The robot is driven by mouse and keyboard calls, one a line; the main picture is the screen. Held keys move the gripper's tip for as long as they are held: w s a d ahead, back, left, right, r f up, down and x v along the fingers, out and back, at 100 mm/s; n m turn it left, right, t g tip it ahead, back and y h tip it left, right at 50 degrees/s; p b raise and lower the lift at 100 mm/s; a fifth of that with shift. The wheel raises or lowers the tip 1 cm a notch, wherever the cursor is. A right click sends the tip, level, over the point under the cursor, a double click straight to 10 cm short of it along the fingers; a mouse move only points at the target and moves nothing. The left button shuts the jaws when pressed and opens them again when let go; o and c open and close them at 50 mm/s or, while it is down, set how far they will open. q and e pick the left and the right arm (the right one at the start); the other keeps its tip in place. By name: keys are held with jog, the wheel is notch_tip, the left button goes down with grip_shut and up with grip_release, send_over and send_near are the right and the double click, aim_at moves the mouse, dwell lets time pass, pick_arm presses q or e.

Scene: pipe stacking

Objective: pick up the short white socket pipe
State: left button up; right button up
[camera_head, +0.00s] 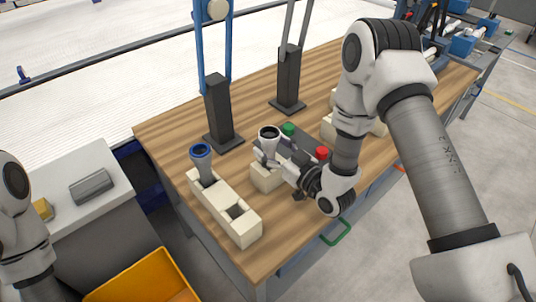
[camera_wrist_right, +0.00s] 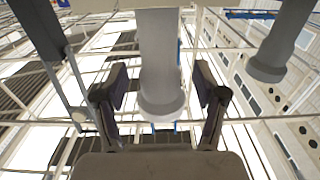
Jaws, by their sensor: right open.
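The short white socket pipe (camera_head: 268,133) stands upright at a cream block, its dark open mouth facing up. In the right wrist view the white pipe (camera_wrist_right: 162,60) is between the two finger pads, with visible gaps on both sides. My right gripper (camera_head: 266,153) is open around the pipe from the right, just below its collar. The fingers also show in the wrist view (camera_wrist_right: 160,88). The pipe's lower end is hidden by the gripper and block in the head view. My left arm shows at the lower left edge, but its gripper is out of frame.
A grey pipe with a blue rim (camera_head: 201,160) stands in a long cream block (camera_head: 232,212) to the left. Two dark posts (camera_head: 218,112) (camera_head: 288,82) stand behind. Green (camera_head: 288,129) and red (camera_head: 322,153) buttons are close to my right wrist. Bare wood tabletop (camera_head: 165,132) lies left.

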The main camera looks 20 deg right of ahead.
jog(key=shift+w+a, duration=0.2)
jog(key=shift+w, duration=0.4)
jog(key=shift+s, duration=0.1)
jog(key=c, duration=0.3)
grip_shut()
jog(key=shift+r, duration=0.1)
